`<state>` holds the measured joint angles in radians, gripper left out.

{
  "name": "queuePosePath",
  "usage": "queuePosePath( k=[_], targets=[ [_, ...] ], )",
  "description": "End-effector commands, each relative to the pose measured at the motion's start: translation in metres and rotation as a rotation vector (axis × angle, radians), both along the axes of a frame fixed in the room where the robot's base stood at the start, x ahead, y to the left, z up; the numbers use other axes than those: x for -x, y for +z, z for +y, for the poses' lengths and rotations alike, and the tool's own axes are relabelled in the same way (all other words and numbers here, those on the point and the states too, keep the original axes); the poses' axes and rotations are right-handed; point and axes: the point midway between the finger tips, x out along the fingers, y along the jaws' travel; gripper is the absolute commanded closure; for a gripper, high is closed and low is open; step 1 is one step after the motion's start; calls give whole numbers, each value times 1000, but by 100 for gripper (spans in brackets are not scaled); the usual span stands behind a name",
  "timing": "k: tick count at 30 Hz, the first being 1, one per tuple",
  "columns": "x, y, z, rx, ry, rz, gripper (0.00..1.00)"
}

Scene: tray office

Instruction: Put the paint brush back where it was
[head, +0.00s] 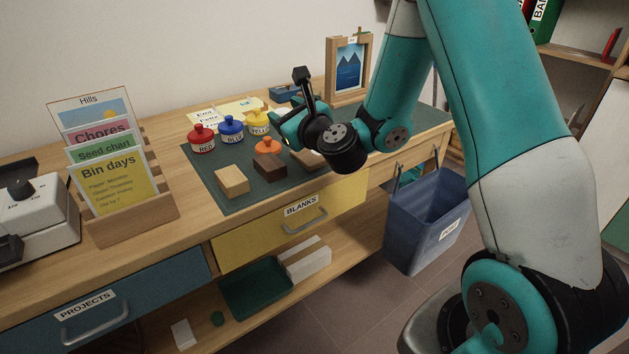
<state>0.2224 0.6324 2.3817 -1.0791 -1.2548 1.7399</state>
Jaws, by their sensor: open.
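I cannot make out the paint brush in the head view. My gripper (290,124) is over the dark green mat (220,190) on the workbench, behind the row of wood blocks. My wrist links block much of the view of it, and its fingertips are not clear. It is open, and I see nothing held in it. Something white shows partly behind my gripper, too hidden to name.
Red (201,139), blue (231,128) and yellow (257,122) paint pots stand left of my gripper. Wood blocks (232,181) lie in front. A picture on a wooden easel (349,67) stands behind. A card rack (130,218) is at left. A blue bin (425,218) hangs at right.

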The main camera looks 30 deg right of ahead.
Motion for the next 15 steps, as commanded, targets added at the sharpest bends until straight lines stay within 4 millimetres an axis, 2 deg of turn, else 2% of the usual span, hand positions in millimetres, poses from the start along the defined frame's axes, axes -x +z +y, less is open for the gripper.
queuePosePath(
  k=[1, 3, 5, 7, 9, 11, 12, 15],
  targets=[
    [7, 17, 37, 149, 144, -5, 50],
    [27, 30, 87, 424, 372, -15, 50],
    [52, 35, 124, 672, 569, -44, 50],
    [89, 37, 157, 954, 793, -100, 50],
    [129, 36, 178, 1227, 1011, -176, 50],
    [165, 33, 186, 1446, 1196, -256, 50],
    [189, 31, 187, 1578, 1315, -313, 50],
    [242, 27, 178, 1842, 1592, -461, 50]
  ],
)
